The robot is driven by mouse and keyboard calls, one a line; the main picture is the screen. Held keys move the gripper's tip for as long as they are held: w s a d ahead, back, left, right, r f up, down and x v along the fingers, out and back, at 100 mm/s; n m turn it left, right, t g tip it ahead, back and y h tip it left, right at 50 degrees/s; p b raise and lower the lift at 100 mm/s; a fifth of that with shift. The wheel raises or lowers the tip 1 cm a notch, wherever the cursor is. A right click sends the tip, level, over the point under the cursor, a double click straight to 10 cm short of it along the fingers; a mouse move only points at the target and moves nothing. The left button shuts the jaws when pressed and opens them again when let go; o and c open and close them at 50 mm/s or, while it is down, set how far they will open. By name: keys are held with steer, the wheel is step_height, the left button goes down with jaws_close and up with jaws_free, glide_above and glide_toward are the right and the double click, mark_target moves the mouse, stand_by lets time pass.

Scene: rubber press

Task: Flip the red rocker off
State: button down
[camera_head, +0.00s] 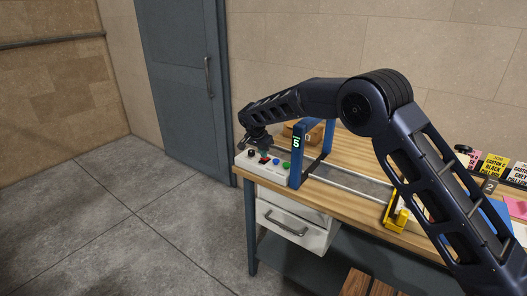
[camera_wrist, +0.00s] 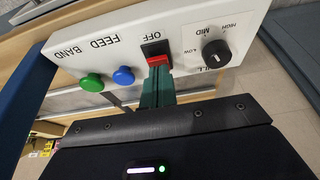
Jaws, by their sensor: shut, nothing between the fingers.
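The red rocker (camera_wrist: 157,58) sits in a black housing on a white control box (camera_wrist: 205,20), with an OFF label beside its black end. In the wrist view its red part lies at the end nearer my gripper. My gripper (camera_wrist: 157,78) is shut and empty. Its green fingertips overlap the lower edge of the red part; I cannot tell whether they touch it. In the head view the box (camera_head: 279,174) stands at the bench's left end, with my gripper (camera_head: 263,152) just over it; the rocker is small and partly hidden there.
On the box, a black knob (camera_wrist: 216,51) is on one side of the rocker; a blue button (camera_wrist: 123,75) and a green button (camera_wrist: 92,82) are on the other. A blue post (camera_head: 298,155) marked 5 stands beside the box. The floor left of the bench is clear.

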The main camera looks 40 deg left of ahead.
steer(key=shift+s, duration=0.1)
steer(key=shift+s+f+t, duration=0.3)
steer(key=shift+f+t, duration=0.05)
steer(key=shift+t, duration=0.05)
steer(key=shift+w, duration=0.15)
steer(key=shift+w+r, duration=0.1)
steer(key=shift+w+r, duration=0.15)
steer(key=shift+w, duration=0.55)
steer(key=shift+r, duration=0.1)
